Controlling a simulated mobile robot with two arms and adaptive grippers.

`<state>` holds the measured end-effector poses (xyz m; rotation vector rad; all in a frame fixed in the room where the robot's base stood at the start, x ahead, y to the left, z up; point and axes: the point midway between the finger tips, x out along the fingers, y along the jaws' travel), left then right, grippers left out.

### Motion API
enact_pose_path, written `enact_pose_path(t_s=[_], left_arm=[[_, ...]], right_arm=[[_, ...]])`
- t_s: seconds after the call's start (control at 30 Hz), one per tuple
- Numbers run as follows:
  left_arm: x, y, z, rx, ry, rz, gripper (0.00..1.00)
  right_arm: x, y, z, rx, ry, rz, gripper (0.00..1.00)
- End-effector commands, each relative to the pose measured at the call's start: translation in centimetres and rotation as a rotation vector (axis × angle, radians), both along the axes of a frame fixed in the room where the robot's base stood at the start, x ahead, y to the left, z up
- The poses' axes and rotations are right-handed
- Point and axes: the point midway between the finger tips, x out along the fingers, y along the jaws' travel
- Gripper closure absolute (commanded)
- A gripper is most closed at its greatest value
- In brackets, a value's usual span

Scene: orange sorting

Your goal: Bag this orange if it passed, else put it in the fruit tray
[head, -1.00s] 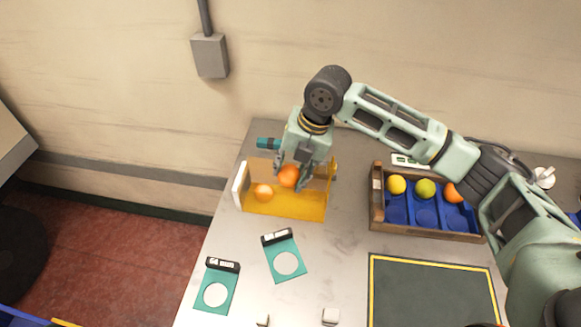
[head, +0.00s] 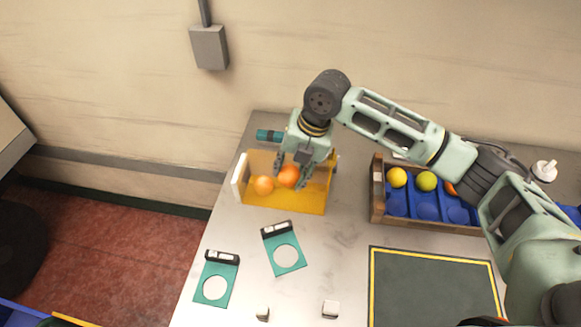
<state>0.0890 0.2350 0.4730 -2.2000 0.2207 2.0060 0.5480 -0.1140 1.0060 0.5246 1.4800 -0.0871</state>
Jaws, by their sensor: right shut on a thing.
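My right gripper (head: 291,177) points down over the amber see-through bag or bin (head: 292,203) at the back left of the table. It is shut on an orange (head: 288,176), which is at or inside the container. Another orange (head: 264,185) sits in the container just left of the held one; I cannot tell whether they touch. The wooden fruit tray (head: 425,226) with blue cups stands to the right. It holds a yellow fruit (head: 397,178), a yellow-green fruit (head: 426,182) and an orange fruit partly hidden by my arm. My left gripper is not in view.
Two teal gauge cards with round holes, one near (head: 216,277) and one farther back (head: 284,248), lie at the front left. A dark mat with yellow border (head: 433,290) lies front right. Small pale blocks (head: 330,308) are near the front. A teal cylinder (head: 270,136) is behind the container.

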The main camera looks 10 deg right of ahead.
Motion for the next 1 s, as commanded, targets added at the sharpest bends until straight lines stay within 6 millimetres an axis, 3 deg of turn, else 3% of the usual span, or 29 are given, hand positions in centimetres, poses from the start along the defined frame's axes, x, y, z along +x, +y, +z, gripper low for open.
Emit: enact_pose_path(t_s=[1.0], left_arm=[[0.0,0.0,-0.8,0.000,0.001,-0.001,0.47]], right_arm=[[0.0,0.0,-2.3,0.000,0.000,0.001,0.91]])
